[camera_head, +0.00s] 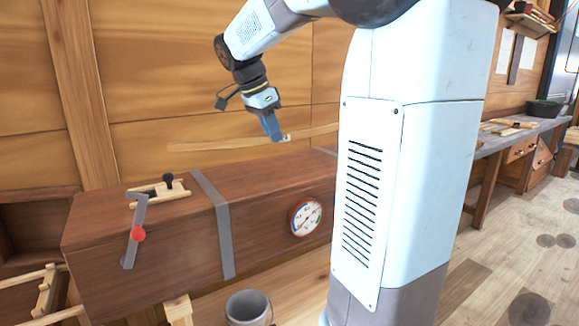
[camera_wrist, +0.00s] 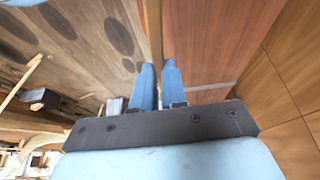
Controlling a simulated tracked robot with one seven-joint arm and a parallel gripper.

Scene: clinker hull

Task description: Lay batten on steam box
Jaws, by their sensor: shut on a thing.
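The batten (camera_head: 215,144), a long thin pale wooden strip, is held above the steam box, roughly level and apart from its lid as far as I can see. My gripper (camera_head: 284,138) is shut on it, right of its visible middle. In the wrist view the batten (camera_wrist: 153,28) runs up from between the two blue fingertips (camera_wrist: 158,66). The steam box (camera_head: 275,168) is a long reddish-brown wooden box with grey straps, a round dial and a red-knobbed lever. Its top (camera_wrist: 205,50) shows right of the batten in the wrist view. My body hides the box's right end.
A small wooden fitting with a black knob (camera_head: 168,181) stands on the box's left top. A grey bucket (camera_head: 248,307) stands in front. A plank wall (camera_head: 200,80) rises behind. A workbench (camera_head: 510,130) is at the right.

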